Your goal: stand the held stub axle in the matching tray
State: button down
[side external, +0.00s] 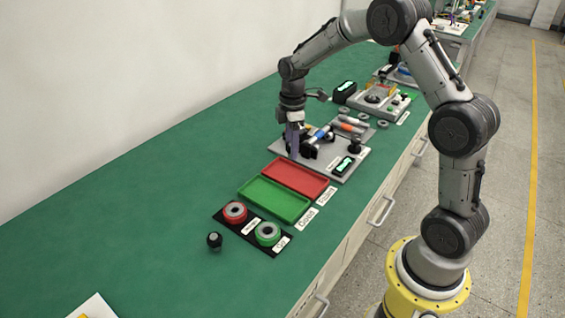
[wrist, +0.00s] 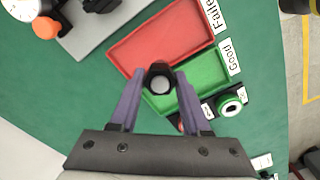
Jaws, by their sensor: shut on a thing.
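My gripper (side external: 294,152) is above the grey fixture plate, beyond the far end of the red tray in the side external view. In the wrist view its purple fingers (wrist: 159,76) are shut on the stub axle (wrist: 160,85), a dark round part with a light grey end facing the camera. The axle cannot be made out in the side external view. The red tray (side external: 297,177), labelled Failed, and the green tray (side external: 273,198), labelled Good, lie side by side and look empty. In the wrist view the axle overlaps the red tray (wrist: 170,38) and green tray (wrist: 203,72).
The grey fixture plate (side external: 347,170) carries black fixtures and a small display. The green bench is clear along the wall.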

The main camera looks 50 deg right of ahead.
jog(key=w+f, duration=0.2)
jog(key=w+d+f, duration=0.1)
jog(key=w+f, duration=0.1)
jog(key=f, duration=0.1)
jog(key=shift+f, duration=0.2)
jog(key=shift+w+d+f, duration=0.1)
jog(key=shift+f, duration=1.45)
jog(key=shift+f, duration=0.1)
jog(key=shift+c, duration=1.8)
grip_release()
jog(key=shift+f, duration=0.1)
